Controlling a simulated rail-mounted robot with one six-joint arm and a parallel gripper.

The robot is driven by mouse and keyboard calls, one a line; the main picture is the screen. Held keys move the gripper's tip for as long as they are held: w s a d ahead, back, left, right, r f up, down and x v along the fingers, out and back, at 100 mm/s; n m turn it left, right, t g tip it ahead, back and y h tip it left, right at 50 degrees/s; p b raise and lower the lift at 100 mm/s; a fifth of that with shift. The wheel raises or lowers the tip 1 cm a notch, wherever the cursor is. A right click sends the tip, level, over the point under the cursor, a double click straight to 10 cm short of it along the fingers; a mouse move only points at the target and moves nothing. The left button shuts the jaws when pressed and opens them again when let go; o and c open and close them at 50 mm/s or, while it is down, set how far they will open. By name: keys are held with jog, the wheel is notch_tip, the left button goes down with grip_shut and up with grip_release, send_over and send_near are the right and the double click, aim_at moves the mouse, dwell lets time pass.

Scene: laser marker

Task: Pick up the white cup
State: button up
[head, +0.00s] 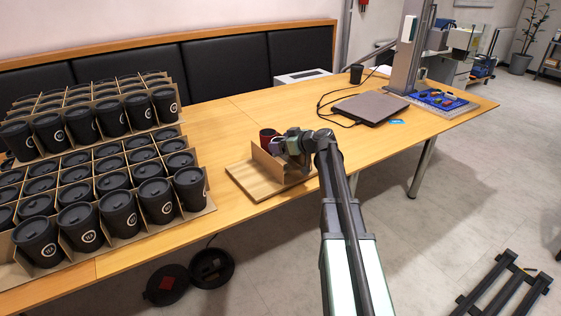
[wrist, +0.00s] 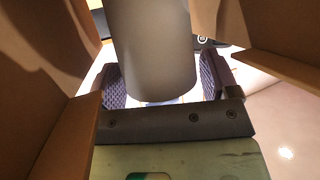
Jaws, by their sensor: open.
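A plain cup-like cylinder (wrist: 152,45) fills the upper middle of the wrist view. It looks grey-brown in shadow, and I take it for the white cup. My gripper (wrist: 160,82) is open, with one ridged finger pad on each side of the cylinder. Small gaps seem to show between the pads and its wall, so I see no firm grip. In the head view my gripper (head: 280,146) is at a wooden stand (head: 250,180) on the table, and the white cup cannot be made out behind it.
Brown upright panels flank the gripper closely in the wrist view. A dark red cup (head: 267,135) stands just behind the stand. Cardboard racks of black lidded cups (head: 117,213) fill the table's left. A closed laptop (head: 371,107) lies to the right; the table between is clear.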

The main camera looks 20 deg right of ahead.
jog(key=shift+w+a+f, duration=0.15)
jog(key=shift+w+f, duration=0.05)
jog(key=shift+w, duration=0.1)
jog(key=shift+r, duration=0.1)
jog(key=c, duration=0.4)
jog(key=shift+r, duration=0.15)
notch_tip(320, 180, up, 20)
jog(key=p, duration=2)
